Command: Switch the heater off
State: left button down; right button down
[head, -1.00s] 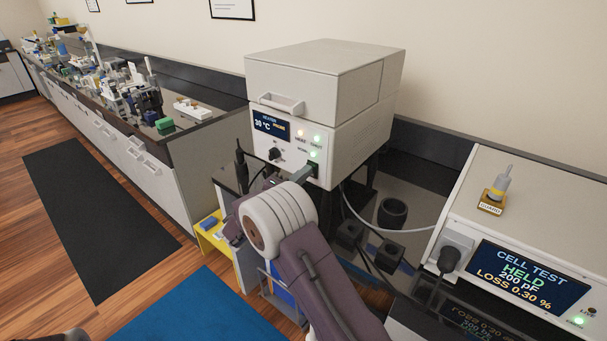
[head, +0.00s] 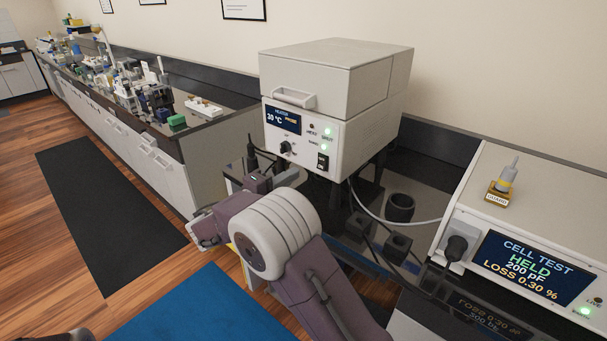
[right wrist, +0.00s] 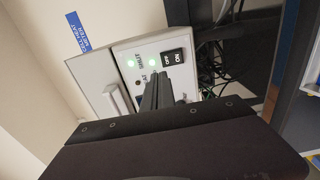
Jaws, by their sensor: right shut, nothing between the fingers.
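The heater (head: 350,90) is a pale box on the dark bench, with a lit screen reading about 30 °C, a black knob and indicator lights. Two lights are green; the upper-left one is dark. Its black rocker switch (head: 322,162), lettered ON and OFF, is at the panel's lower right. It also shows in the right wrist view (right wrist: 174,58); which side is pressed is hard to tell. My right gripper (head: 282,175) is shut and empty, in front of the panel and apart from the switch. In the right wrist view its fingers (right wrist: 157,84) point toward the panel.
A cell tester (head: 535,265) with a lit screen stands at right. A black cup (head: 399,207) and cables lie on the bench between. A side bench (head: 150,105) with clutter runs along the left. A blue mat (head: 200,310) and a black mat (head: 105,205) lie on the floor.

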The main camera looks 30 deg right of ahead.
jog(key=v, duration=0.3)
jog(key=shift+r, duration=0.15)
dwell(0.3)
